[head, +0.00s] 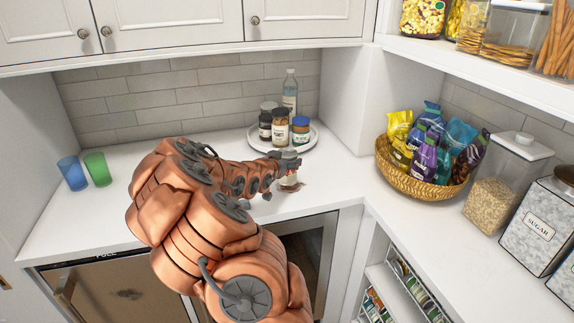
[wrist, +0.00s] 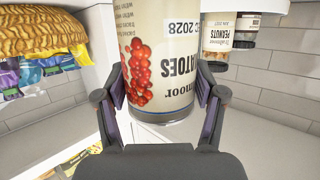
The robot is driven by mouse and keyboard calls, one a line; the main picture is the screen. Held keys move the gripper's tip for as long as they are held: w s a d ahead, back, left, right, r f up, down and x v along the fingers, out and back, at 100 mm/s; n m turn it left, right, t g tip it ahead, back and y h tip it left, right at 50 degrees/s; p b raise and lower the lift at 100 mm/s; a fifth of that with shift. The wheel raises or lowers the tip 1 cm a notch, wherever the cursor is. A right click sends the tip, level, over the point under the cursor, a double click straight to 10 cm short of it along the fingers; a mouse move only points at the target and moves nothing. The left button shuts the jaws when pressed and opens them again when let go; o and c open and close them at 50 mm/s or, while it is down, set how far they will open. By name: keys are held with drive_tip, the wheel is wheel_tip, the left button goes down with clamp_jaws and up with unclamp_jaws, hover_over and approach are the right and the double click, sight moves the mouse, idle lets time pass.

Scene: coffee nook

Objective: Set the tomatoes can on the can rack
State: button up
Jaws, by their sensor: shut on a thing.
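The tomatoes can (wrist: 178,62) has a cream label with red tomatoes and text that reads upside down in the wrist view. My gripper (wrist: 160,92) is shut on it, with one finger on each side. In the head view my gripper (head: 286,163) is over the back counter, in front of the round tray, and only a small part of the can (head: 290,183) shows. I cannot tell whether the can touches the counter. What looks like the can rack (head: 400,284), holding several cans, is in the open cabinet below the right counter, partly cut off by the frame.
A round white tray (head: 309,141) with jars and a bottle stands behind my gripper. A wicker basket (head: 430,188) of snack bags, a grain container (head: 496,190) and a sugar canister (head: 540,228) line the right counter. Two cups, blue (head: 73,173) and green (head: 98,169), stand left.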

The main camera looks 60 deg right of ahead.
drive_tip(key=shift+w+d, duration=0.1)
drive_tip(key=shift+d, duration=0.1)
drive_tip(key=shift+f+p, duration=0.65)
drive_tip(key=shift+f, duration=1.05)
drive_tip(key=shift+f, duration=0.1)
drive_tip(key=shift+f, duration=0.15)
drive_tip(key=o, duration=1.5)
drive_tip(key=shift+c, duration=0.2)
